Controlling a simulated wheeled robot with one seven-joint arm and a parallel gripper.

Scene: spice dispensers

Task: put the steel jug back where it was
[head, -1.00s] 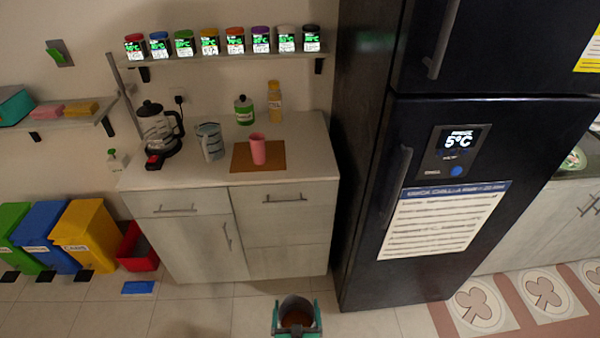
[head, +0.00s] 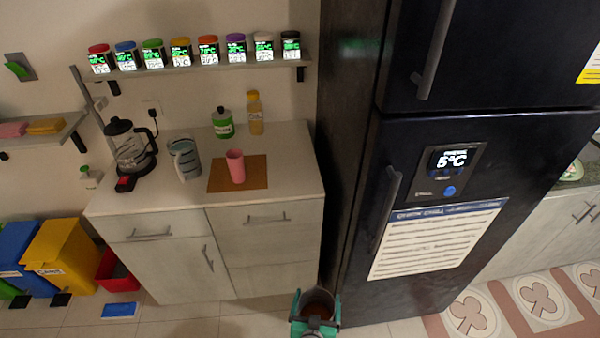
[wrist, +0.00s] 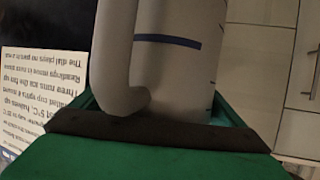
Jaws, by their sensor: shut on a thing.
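My gripper (head: 316,312), with teal fingers, is at the bottom of the head view, in front of the cabinet and fridge. It is shut on the steel jug (head: 319,296), seen from above with a dark rim and a brownish inside. In the wrist view the jug (wrist: 178,75) is a pale grey cylinder with a thick handle and dark blue marks, upright against the dark pad; its base is hidden. A similar grey jug with dark marks (head: 184,158) stands on the counter (head: 285,185), between the coffee maker and the brown mat.
A pink cup (head: 235,166) stands on the brown mat (head: 256,174). The coffee maker (head: 128,150) is at the counter's left. A green-labelled bottle (head: 222,123) and a yellow bottle (head: 255,112) stand behind. The dark fridge (head: 350,200) borders the right. The counter's front right is clear.

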